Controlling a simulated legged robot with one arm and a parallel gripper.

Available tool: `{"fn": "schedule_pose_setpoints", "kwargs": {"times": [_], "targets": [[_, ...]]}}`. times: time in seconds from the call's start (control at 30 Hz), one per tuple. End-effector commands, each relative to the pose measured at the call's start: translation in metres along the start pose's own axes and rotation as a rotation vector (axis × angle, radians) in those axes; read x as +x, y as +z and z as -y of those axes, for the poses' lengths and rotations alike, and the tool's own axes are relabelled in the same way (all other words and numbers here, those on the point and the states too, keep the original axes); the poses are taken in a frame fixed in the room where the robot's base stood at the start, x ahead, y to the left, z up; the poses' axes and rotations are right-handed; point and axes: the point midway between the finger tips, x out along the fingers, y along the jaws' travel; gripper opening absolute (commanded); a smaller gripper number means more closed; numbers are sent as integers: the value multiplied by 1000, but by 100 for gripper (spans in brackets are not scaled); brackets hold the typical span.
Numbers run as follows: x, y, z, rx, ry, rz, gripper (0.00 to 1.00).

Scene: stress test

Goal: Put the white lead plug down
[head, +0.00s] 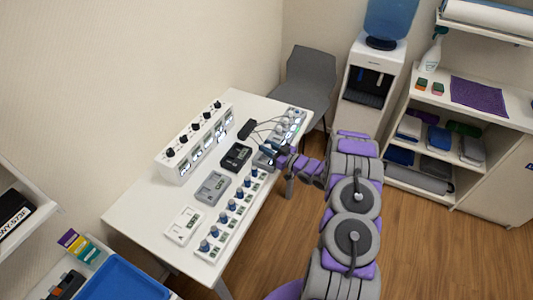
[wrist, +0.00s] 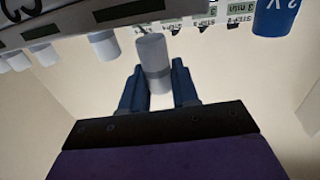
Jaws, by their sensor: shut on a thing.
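The white lead plug (wrist: 153,62) is a short white cylinder between the two blue fingers of my gripper (wrist: 160,88) in the wrist view. My gripper is shut on it. The plug's upper end is close to the edge of a panel with step labels (wrist: 205,20); I cannot tell whether it touches. Similar white cylinders (wrist: 103,45) line the panel's edge to the left. In the head view my gripper (head: 283,158) is at the table's right edge, beside a grey unit (head: 264,160). The plug is too small to make out there.
The white table (head: 150,204) holds a meter bank with black knobs (head: 195,142), a row of blue knobs (head: 230,207), handheld meters (head: 213,187) and a black box with thin leads (head: 247,129). A grey chair (head: 310,75) and water cooler (head: 372,85) stand behind.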

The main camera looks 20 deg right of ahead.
Motion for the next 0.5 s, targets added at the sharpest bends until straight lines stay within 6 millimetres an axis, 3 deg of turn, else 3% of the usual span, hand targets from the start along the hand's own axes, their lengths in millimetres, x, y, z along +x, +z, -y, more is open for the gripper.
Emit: {"fn": "schedule_pose_setpoints", "kwargs": {"times": [0.1,0.3,0.5], "targets": [[12,0,3,-5,-4,2,0],[11,32,4,-4,-2,2,0],[9,40,-1,6,-3,6,0]]}}
